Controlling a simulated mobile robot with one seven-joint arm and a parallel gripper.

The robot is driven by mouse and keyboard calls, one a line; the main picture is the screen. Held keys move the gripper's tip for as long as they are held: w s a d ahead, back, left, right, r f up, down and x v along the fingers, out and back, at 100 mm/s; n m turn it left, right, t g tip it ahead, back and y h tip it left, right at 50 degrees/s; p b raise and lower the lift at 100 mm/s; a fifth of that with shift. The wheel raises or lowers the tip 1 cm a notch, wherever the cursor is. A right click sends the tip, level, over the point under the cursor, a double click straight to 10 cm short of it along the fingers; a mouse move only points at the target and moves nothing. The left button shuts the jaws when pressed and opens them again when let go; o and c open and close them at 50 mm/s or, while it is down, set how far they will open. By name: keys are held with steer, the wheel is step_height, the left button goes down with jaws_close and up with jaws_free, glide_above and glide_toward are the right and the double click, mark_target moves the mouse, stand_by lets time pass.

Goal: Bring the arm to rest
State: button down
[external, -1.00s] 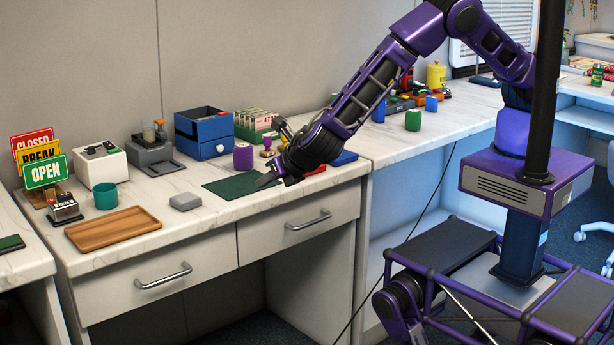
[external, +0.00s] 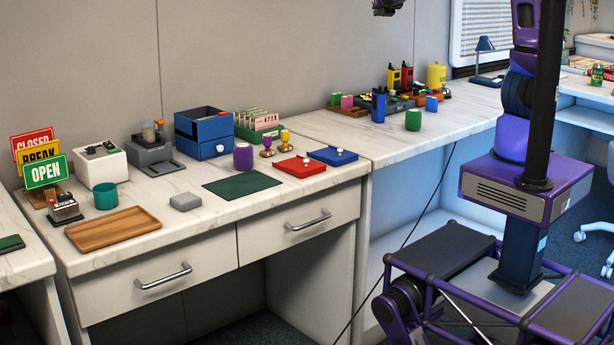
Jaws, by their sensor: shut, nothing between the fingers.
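My gripper (external: 387,8) shows only in part at the top edge of the external view, high above the desks and well clear of everything on them. Its visible part is dark and holds nothing that I can see. The rest of my arm is mostly cut off by the top of the picture, apart from the purple links above my base on the right.
The desk carries a green mat (external: 242,184), a red pad (external: 300,166), a blue pad (external: 332,156), a purple cylinder (external: 243,157), a wooden tray (external: 113,229) and a blue drawer box (external: 204,131). A green cylinder (external: 413,120) stands on the right counter. The air above is free.

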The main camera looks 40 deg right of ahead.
steer(key=s+d+f+m+g+y, duration=0.1)
steer(key=s+d+f+m+g, duration=0.1)
steer(key=s+d+f+m, duration=0.25)
steer(key=s+d+f+m+g, duration=0.25)
steer(key=s+d+f, duration=0.2)
steer(key=d, duration=0.35)
steer(key=s+a+r+m+y+p, duration=0.1)
steer(key=s+a+r+m+y, duration=0.1)
steer(key=s+a+m, duration=0.6)
steer(key=s+a+r+m+g+y+p, duration=0.1)
steer(key=s+a+m+y, duration=0.3)
steer(key=s+a+m, duration=0.5)
steer(key=shift+s+a+r+m+y, duration=0.35)
steer(key=shift+s+m, duration=0.8)
steer(key=shift+m, duration=1.45)
